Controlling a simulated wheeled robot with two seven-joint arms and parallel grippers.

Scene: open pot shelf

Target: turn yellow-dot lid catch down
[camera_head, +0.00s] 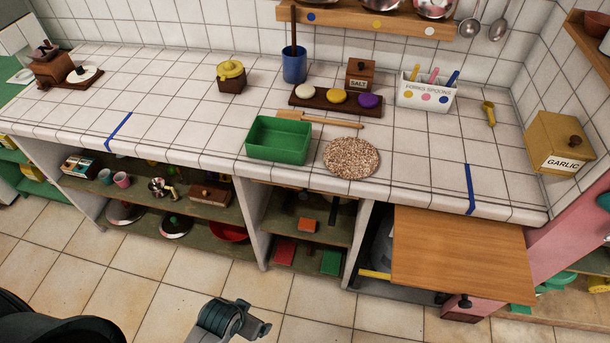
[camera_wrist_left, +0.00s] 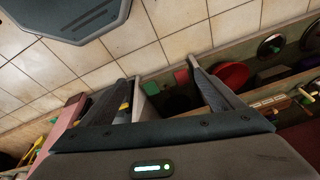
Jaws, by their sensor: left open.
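A wooden wall shelf (camera_head: 350,20) runs along the top of the head view. Its front edge carries a blue dot (camera_head: 311,16), a yellow dot (camera_head: 376,27) and a white dot (camera_head: 430,31). Metal pots (camera_head: 435,8) stand above it, cut off by the picture's top edge. I cannot make out a lid catch at the yellow dot. My left gripper (camera_wrist_left: 161,70) is open and empty in the left wrist view, over the floor and low shelves, far from the wall shelf. Part of my left arm (camera_head: 225,320) shows low in the head view. My right gripper is not in view.
The tiled counter (camera_head: 190,100) below the wall shelf holds a green tray (camera_head: 279,139), a round mat (camera_head: 351,158), a blue pot (camera_head: 294,65), a salt box (camera_head: 360,75), a spoon holder (camera_head: 427,93) and a garlic box (camera_head: 560,142). A wooden board (camera_head: 460,255) juts out at the front right.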

